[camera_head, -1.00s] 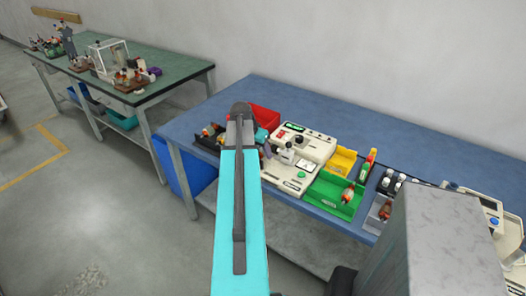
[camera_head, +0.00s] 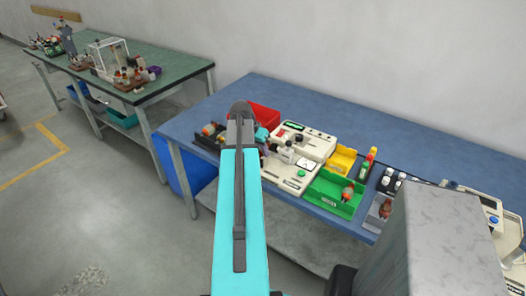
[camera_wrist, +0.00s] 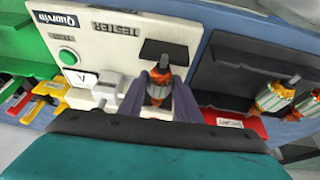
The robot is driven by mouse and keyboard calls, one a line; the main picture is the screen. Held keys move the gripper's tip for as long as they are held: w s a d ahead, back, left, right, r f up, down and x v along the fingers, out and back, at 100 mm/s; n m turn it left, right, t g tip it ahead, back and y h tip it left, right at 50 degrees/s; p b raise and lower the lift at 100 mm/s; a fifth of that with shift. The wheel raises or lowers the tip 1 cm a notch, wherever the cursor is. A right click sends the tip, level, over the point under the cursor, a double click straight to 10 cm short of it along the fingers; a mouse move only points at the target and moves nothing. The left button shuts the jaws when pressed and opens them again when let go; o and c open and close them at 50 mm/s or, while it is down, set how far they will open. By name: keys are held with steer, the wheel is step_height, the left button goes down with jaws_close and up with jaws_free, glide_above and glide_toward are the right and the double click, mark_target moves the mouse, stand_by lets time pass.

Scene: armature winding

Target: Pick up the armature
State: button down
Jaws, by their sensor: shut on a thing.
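In the wrist view my gripper (camera_wrist: 158,90) is shut on an armature (camera_wrist: 158,84) with an orange-copper winding and a grey shaft, held between its two grey-purple fingers. The armature appears in front of the cream machine (camera_wrist: 105,55) marked "Quarvin"; I cannot tell whether it touches anything below. In the head view my own arm hides most of the gripper and the held armature. Two other armatures (camera_wrist: 274,96) lie in the dark tray (camera_wrist: 225,78) at the right of the wrist view.
On the blue bench (camera_head: 400,145) stand the cream tester (camera_head: 305,142), a red bin (camera_head: 264,116), a yellow bin (camera_head: 341,160) and a green tray (camera_head: 325,187) holding an armature (camera_head: 347,193). A grey block (camera_head: 440,240) fills the lower right. A green bench (camera_head: 165,68) stands at left.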

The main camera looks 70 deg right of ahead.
steer(key=shift+r, duration=0.1)
steer(key=shift+r+b, duration=0.75)
steer(key=shift+r, duration=0.8)
steer(key=s+a+b, duration=0.4)
steer(key=s+a, duration=0.3)
steer(key=a, duration=0.1)
steer(key=shift+s+a+r+b, duration=0.15)
steer(key=shift+s+r+b, duration=0.15)
steer(key=shift+r, duration=0.15)
steer(key=shift+s+a+r+b, duration=0.2)
steer(key=shift+s+a+b, duration=0.65)
steer(key=shift+b, duration=1.75)
steer(key=shift+s+a+r+b, duration=0.15)
steer(key=shift+s+a+b, duration=0.65)
steer(key=shift+b, duration=1.8)
steer(key=shift+w+a, duration=0.1)
steer(key=shift+a, duration=0.05)
